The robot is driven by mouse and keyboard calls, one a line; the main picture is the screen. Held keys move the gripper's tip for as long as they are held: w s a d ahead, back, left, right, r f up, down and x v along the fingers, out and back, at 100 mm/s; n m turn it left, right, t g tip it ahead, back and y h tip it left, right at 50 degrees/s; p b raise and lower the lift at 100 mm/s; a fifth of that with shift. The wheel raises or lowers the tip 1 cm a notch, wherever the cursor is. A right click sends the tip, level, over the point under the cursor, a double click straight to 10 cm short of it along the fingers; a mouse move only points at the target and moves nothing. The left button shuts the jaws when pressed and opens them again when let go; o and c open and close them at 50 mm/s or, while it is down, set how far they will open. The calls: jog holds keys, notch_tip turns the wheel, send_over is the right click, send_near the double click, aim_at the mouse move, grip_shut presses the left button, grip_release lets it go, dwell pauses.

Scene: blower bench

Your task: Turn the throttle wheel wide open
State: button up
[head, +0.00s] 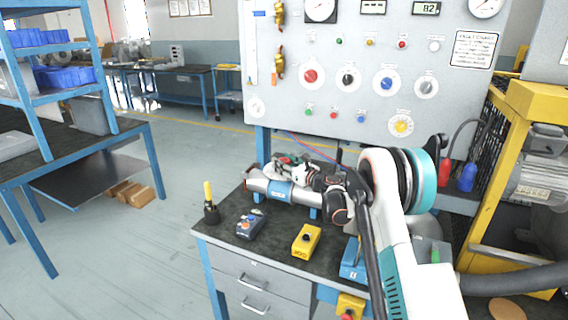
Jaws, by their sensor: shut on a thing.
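A silver pipe (258,184) with a blue band lies along the back of the dark bench top. My arm comes in from the lower right and bends at a white and teal joint. My gripper (322,184) is low over the bench at the pipe's right end, small and partly hidden by my own wrist. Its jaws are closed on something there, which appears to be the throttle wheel. The wheel does not show clearly behind the fingers and wrist, so its turn angle cannot be read.
A control panel (350,55) with gauges and coloured knobs rises behind the bench. A yellow frame (540,105) is close on the right.

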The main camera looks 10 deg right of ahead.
aim_at(284, 159)
jog(key=shift+n+g+y, duration=0.5)
jog(key=shift+n+y, duration=0.1)
jog(key=shift+y, duration=0.2)
jog(key=o, duration=1.1)
notch_tip(284, 159, up, 10)
jog(key=shift+w, duration=0.1)
